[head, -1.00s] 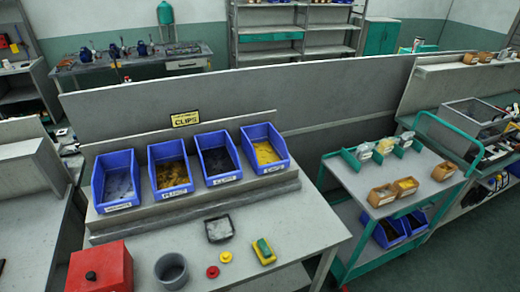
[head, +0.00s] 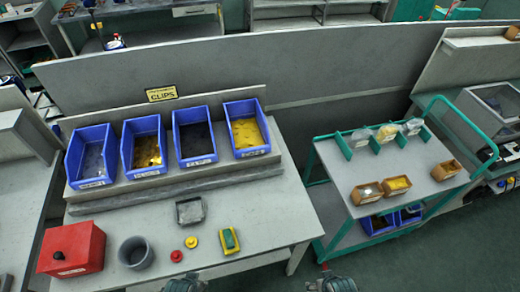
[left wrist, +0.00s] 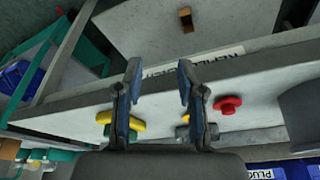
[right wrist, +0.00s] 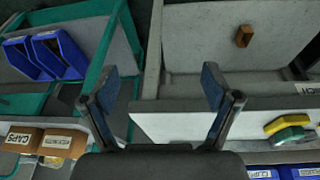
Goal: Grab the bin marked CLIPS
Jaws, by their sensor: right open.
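Several blue bins stand in a row on the bench's raised ledge. The third from the left (head: 194,140), with dark contents, has a small front label that seems to read CLIPS. A yellow sign reading CLIPS (head: 162,93) stands behind the row, above the second bin. My left gripper (left wrist: 159,72) is open and empty; its top shows at the head view's bottom edge (head: 185,285). My right gripper (right wrist: 160,76) is open and empty, and also shows at the bottom edge (head: 332,285). Both are apart from the bins, on the near side of the bench.
A green-framed cart (head: 330,205) with small bins stands to the right. A grey partition (head: 300,80) rises behind.

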